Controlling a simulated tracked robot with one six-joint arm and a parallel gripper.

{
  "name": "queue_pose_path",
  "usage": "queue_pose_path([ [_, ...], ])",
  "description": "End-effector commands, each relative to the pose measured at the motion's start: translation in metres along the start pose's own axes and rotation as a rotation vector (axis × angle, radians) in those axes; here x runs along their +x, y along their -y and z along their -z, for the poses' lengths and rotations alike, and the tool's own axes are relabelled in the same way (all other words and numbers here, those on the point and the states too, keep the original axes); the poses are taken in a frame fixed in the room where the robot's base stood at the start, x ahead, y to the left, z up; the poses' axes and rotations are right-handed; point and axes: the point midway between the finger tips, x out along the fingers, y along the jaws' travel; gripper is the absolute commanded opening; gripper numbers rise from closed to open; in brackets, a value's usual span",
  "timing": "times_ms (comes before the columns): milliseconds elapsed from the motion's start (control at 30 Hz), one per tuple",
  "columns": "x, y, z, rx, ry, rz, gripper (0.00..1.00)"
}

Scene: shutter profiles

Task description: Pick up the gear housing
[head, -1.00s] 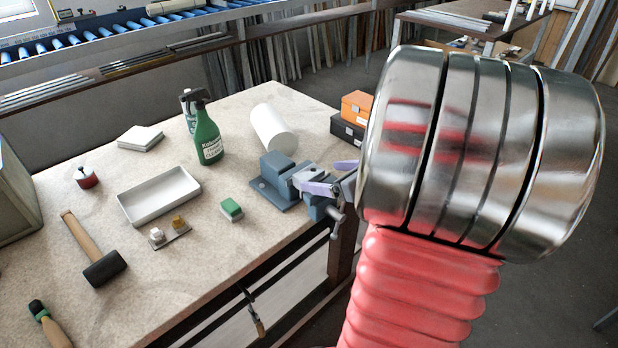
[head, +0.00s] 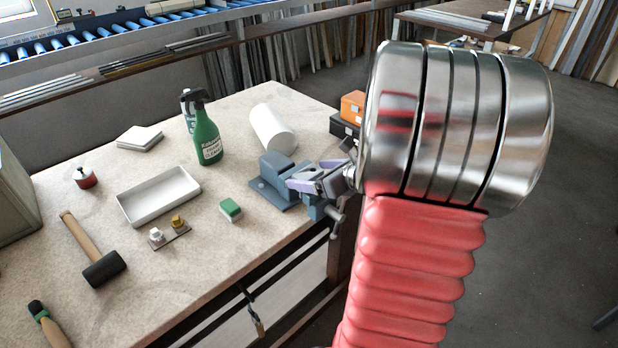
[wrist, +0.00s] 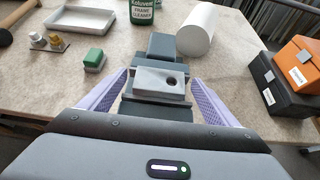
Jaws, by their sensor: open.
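The gear housing (wrist: 153,83) appears to be the light grey block with a dark round hole, sitting in the blue-grey vise (head: 268,190) at the table's right edge. My gripper (wrist: 158,88) has lavender fingers, spread apart, one on each side of the block in the wrist view. Whether the fingers touch it cannot be told. In the head view, my gripper (head: 307,175) is over the vise, and its fingers partly hide the block. The vise body also shows beyond the block in the wrist view (wrist: 166,46).
A green-topped block (head: 230,209), a white tray (head: 158,196), a green spray bottle (head: 206,138) and a mallet (head: 103,269) are on the table to the left.

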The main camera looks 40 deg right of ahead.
Motion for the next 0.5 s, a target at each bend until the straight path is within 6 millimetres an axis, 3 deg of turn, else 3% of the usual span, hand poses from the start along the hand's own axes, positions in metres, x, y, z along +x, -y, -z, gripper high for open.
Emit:
queue_pose_path([
  [300,-0.0003,0.0000,0.0000,0.000,0.000,0.000,0.83],
  [500,-0.0003,0.0000,-0.0001,0.000,0.000,0.000,0.69],
])
